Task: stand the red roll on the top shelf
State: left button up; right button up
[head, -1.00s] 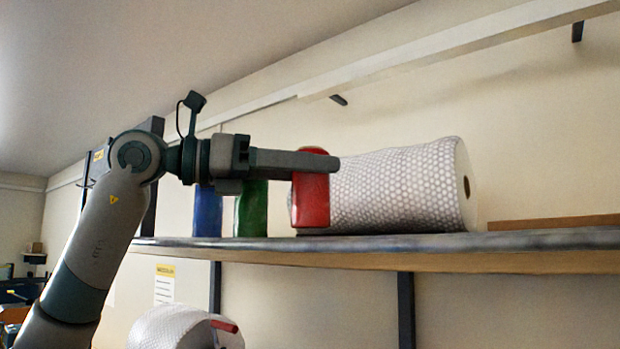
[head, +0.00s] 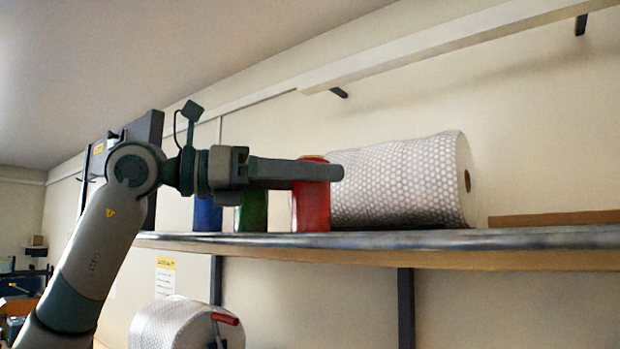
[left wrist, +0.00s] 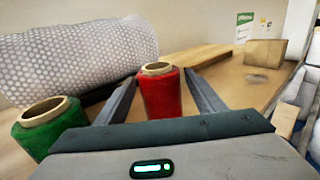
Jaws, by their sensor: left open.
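The red roll (head: 311,205) stands upright on the top shelf (head: 400,241), near its front edge. In the left wrist view the red roll (left wrist: 161,92) is between the two fingers, with a visible gap on each side. My left gripper (head: 335,172) is open around the upper part of the roll and level with the shelf. It also shows in the left wrist view (left wrist: 165,90). The finger in front hides part of the roll in the head view. My right gripper is not in view.
A green roll (head: 252,212) and a blue roll (head: 207,214) stand left of the red one. A large bubble-wrap roll (head: 400,185) lies behind it. Another bubble-wrap roll (head: 175,325) is below the shelf. A cardboard box (left wrist: 265,53) is farther along.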

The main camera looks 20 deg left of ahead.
pick_arm(q)
jog(key=shift+r, duration=0.2)
jog(key=shift+s+a+f, duration=0.15)
jog(key=shift+s+a, duration=0.15)
jog(key=shift+a, duration=0.2)
jog(key=b+v, duration=0.4)
jog(key=v, duration=0.5)
jog(key=shift+s+a, duration=0.6)
jog(key=shift+a, duration=0.15)
